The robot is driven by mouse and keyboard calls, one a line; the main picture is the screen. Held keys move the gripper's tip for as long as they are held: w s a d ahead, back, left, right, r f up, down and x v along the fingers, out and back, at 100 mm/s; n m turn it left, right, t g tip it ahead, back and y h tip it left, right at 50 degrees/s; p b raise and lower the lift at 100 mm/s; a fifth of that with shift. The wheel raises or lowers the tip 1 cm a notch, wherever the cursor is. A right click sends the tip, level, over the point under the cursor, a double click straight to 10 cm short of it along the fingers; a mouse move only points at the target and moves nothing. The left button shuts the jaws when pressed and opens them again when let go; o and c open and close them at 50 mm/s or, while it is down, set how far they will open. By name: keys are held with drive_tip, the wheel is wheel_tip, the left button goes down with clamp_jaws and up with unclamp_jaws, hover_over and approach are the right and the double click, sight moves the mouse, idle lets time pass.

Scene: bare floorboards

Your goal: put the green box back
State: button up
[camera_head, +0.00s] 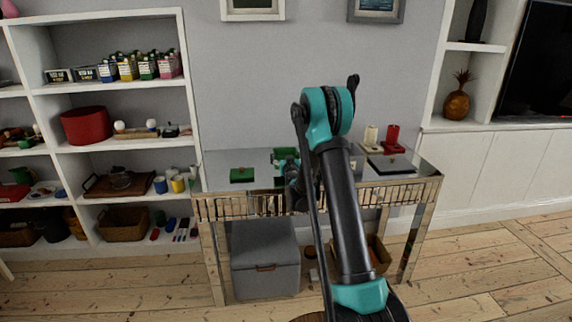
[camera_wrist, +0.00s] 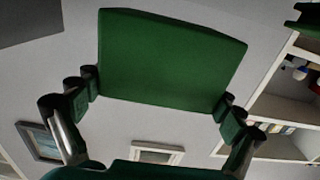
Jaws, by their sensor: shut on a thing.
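A green box (camera_wrist: 170,55) fills the upper middle of the wrist view, between the two fingers of my gripper (camera_wrist: 156,100), which is shut on it. In the head view, green (camera_head: 284,154) shows at my gripper (camera_head: 290,168), over the middle of the mirrored table (camera_head: 415,172). My arm hides part of this, so I cannot tell whether the box touches the table top. Another green block (camera_head: 242,174) lies on the table to the left of my gripper. A dark green thing (camera_wrist: 308,20) also shows at the top right of the wrist view.
Red (camera_head: 392,138) and cream (camera_head: 370,136) candle-like things and a dark tray (camera_head: 390,164) are on the table's right side. A white shelf unit (camera_head: 110,90) with small cartons (camera_head: 128,68) stands left. A grey chest (camera_head: 265,258) is under the table.

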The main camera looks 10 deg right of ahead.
drive_tip(key=shift+f, duration=2.1)
drive_tip(key=o, duration=0.8)
drive_tip(key=shift+f, duration=0.1)
